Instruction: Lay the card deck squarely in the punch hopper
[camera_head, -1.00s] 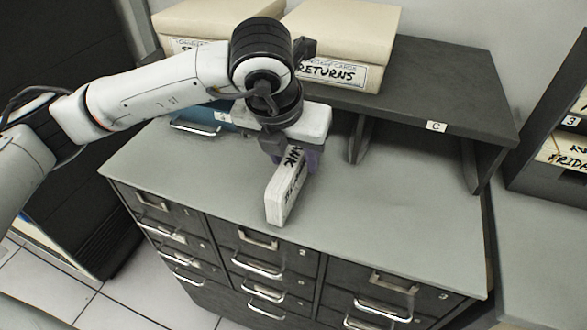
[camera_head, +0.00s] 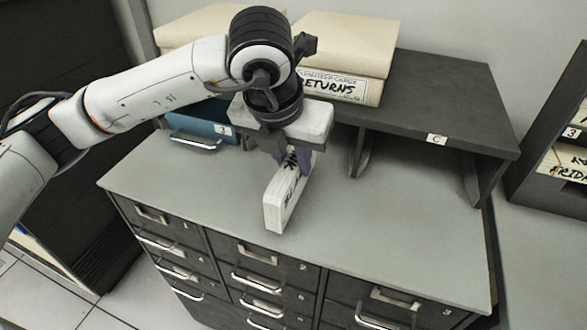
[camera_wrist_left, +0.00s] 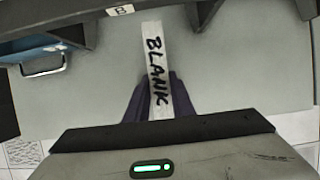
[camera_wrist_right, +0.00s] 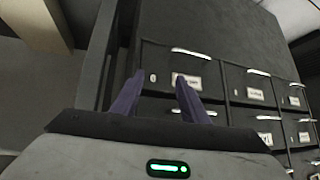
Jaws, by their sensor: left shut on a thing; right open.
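The card deck (camera_head: 281,200) is a white block with black lettering, standing on its narrow edge at or just above the cabinet top. My left gripper (camera_head: 287,152) is shut on it from above. In the left wrist view the deck (camera_wrist_left: 155,60) reads "BLANK" and sits between the purple fingers (camera_wrist_left: 153,98). My right gripper shows only in the right wrist view (camera_wrist_right: 158,95), open and empty, with cabinet drawers beyond it. I cannot make out a punch hopper in any view.
The grey cabinet top (camera_head: 390,230) is clear around the deck. A dark shelf (camera_head: 440,95) marked C stands behind, bearing a box labelled RETURNS (camera_head: 345,88). A blue drawer (camera_head: 205,128) sits under the shelf's left part.

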